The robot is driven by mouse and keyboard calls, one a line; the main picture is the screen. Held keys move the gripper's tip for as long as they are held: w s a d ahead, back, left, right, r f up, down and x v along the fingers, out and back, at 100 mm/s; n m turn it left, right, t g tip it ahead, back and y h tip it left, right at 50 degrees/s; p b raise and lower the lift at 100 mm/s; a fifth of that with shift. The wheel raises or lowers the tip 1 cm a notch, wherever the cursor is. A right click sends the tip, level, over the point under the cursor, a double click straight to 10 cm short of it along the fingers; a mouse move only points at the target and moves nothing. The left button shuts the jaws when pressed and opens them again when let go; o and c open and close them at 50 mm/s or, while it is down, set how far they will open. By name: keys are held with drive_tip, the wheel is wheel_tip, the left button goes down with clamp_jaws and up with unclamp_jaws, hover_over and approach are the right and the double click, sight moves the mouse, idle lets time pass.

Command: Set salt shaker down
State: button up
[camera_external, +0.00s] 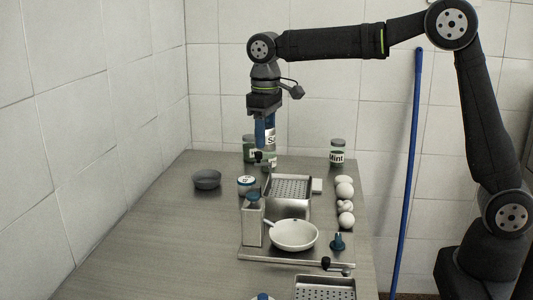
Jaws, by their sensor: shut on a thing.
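My gripper (265,122) points down above the far part of the table. It is shut on the salt shaker (271,137), a blue-topped container with a white label on which a letter S shows. The shaker is upright. Part of it is hidden behind the gripper's fingers, and its lower end overlaps other jars in the picture, so I cannot tell whether it touches the table.
A green jar (249,150) stands close at the shaker's left; a mint jar (337,152) stands to the right. Perforated metal basket (290,188), white bowl (294,236) and several round white items (345,190) are nearer. A grey bowl (207,179) sits left; the left table is clear.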

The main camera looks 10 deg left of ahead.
drive_tip(key=s+a+n, duration=0.3)
drive_tip(key=s, duration=0.9)
drive_tip(key=n, duration=0.2)
hover_over(235, 276)
wheel_tip(235, 276, down, 17)
drive_tip(key=shift+r, duration=0.1)
drive_tip(key=shift+f, duration=2.2)
drive_tip(key=shift+f, duration=0.15)
drive_tip(key=o, duration=1)
drive_tip(key=shift+o, duration=0.2)
